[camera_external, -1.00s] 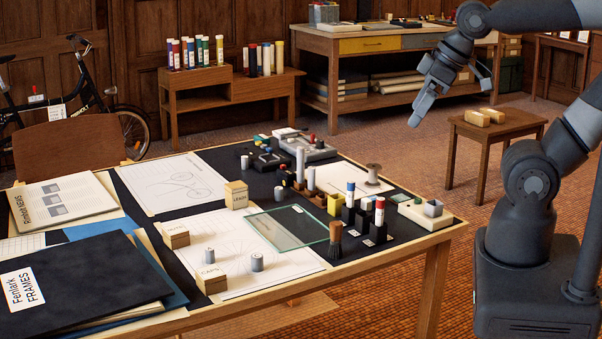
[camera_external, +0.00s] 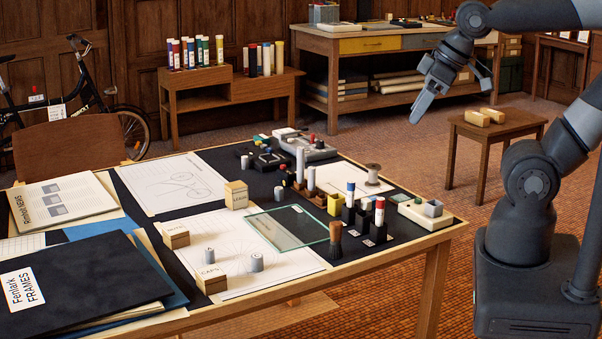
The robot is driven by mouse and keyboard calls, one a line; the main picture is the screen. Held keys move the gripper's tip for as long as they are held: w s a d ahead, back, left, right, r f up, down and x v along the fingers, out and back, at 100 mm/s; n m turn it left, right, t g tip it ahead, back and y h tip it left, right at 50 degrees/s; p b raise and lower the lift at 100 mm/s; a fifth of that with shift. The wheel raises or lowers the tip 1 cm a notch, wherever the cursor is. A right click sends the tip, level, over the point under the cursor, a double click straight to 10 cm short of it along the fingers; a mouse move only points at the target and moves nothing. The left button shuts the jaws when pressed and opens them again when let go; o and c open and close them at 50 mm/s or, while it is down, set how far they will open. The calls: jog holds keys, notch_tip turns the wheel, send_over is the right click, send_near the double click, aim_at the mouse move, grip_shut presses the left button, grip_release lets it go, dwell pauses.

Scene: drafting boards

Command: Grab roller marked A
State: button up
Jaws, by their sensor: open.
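Small grey rollers stand on the drafting table (camera_external: 390,258). One is the left roller (camera_external: 209,256) and one the right roller (camera_external: 256,263), both on the white drawing sheet near the front. Another grey roller (camera_external: 279,193) stands farther back, and one more (camera_external: 245,162) is near the far edge. I cannot read a letter A on any of them. My gripper (camera_external: 452,105) is open and empty, high at the upper right, pointing down and well apart from the table and rollers.
Wooden blocks labelled CAPS (camera_external: 209,279) and LEADS (camera_external: 236,195) stand near the rollers. A glass sheet (camera_external: 290,228), a brush (camera_external: 335,240) and upright markers (camera_external: 379,212) crowd the right side. A low stool (camera_external: 492,133) with two pale blocks stands below my gripper.

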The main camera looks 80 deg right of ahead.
jog(key=shift+c, duration=1)
jog(key=m+g, duration=0.4)
jog(key=m, duration=0.3)
send_over(209, 248)
jog(key=s+a, duration=0.1)
notch_tip(209, 248, down, 24)
jog(key=shift+h, duration=0.4)
jog(key=f, duration=1)
jog(key=shift+w+d+f, duration=0.35)
jog(key=shift+w+d, duration=0.05)
grip_shut()
